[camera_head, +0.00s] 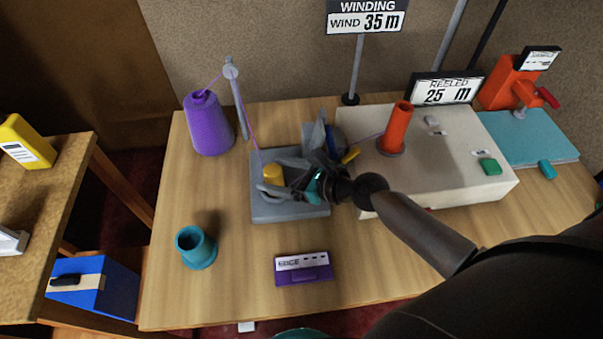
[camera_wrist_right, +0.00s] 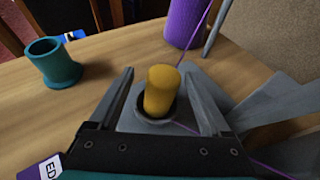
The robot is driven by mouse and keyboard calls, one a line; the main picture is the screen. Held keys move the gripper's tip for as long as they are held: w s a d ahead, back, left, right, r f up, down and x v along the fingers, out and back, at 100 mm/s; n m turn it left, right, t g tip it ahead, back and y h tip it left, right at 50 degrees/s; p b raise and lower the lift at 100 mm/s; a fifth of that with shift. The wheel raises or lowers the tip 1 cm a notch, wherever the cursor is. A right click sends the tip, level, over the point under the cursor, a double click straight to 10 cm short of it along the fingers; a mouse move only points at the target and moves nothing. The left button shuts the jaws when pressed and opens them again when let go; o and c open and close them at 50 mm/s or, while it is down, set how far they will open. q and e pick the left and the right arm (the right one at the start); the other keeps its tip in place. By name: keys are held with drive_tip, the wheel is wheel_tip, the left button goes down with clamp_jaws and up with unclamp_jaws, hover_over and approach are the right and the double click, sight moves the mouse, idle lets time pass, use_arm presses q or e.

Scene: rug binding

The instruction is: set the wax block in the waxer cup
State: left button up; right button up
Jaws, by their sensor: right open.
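The wax block (camera_head: 272,173) is a short yellow-orange cylinder standing in the round grey waxer cup on the grey waxer base (camera_head: 290,212). In the right wrist view the wax block (camera_wrist_right: 160,88) rises above the rim of the cup (camera_wrist_right: 145,118), leaning slightly. My right gripper (camera_head: 276,182) is open at the waxer. In the right wrist view the fingers of my right gripper (camera_wrist_right: 158,76) stand on both sides of the block, with gaps to it. The block's lower end is hidden inside the cup. My left gripper is not in view.
A purple yarn cone (camera_head: 207,125) and thin guide post (camera_head: 238,100) stand behind. A teal cup-shaped piece (camera_head: 197,250) and purple labelled box (camera_head: 303,268) are in front. The cream winder (camera_head: 465,185) with an orange cone (camera_head: 397,128) is to the right. Purple yarn runs past the waxer.

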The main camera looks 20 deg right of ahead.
drive_tip(key=v, duration=0.8)
